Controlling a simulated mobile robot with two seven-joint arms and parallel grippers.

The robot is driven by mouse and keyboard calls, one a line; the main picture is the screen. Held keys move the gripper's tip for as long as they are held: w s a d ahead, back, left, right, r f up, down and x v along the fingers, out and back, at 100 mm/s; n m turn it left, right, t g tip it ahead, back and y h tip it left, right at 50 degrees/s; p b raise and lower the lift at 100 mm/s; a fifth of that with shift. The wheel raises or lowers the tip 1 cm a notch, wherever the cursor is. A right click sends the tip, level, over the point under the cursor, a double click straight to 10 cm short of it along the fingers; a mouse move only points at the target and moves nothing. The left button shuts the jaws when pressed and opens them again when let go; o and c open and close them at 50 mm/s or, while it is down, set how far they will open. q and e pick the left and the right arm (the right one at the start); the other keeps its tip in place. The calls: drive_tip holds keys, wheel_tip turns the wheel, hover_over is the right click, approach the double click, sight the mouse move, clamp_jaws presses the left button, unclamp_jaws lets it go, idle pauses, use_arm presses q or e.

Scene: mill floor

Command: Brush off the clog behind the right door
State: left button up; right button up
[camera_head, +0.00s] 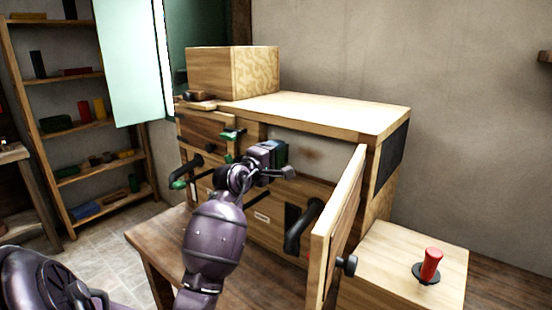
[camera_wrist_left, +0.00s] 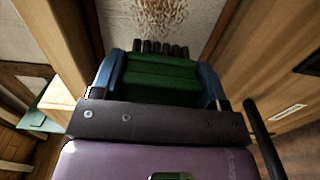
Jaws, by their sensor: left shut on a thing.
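My left gripper (camera_head: 276,153) is shut on a green brush (camera_wrist_left: 160,72), held between its two blue fingers in the left wrist view. The brush's dark bristles point toward the clog (camera_wrist_left: 160,14), a patch of brown specks on a pale surface. A small gap shows between bristles and specks in that view. In the head view the clog is a faint brown smear (camera_head: 312,155) inside the wooden machine, right of my gripper. The right door (camera_head: 340,230) stands open, swung out toward me, with a black handle. My right gripper is not in view.
The wooden machine (camera_head: 340,108) has a box (camera_head: 232,73) on top and black and green handles on its left front. A lower wooden block with a red lever (camera_head: 430,265) stands right of the open door. Shelves (camera_head: 85,130) stand at far left.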

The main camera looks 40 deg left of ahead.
use_arm(q)
drive_tip(key=shift+w, duration=0.3)
drive_tip(key=shift+w, duration=0.15)
drive_tip(key=shift+w+a, duration=0.1)
drive_tip(key=shift+w, duration=0.15)
drive_tip(key=shift+w+b, duration=0.2)
drive_tip(key=shift+b, duration=0.1)
drive_tip(key=shift+w, duration=0.15)
drive_tip(key=shift+w, duration=0.1)
idle(0.3)
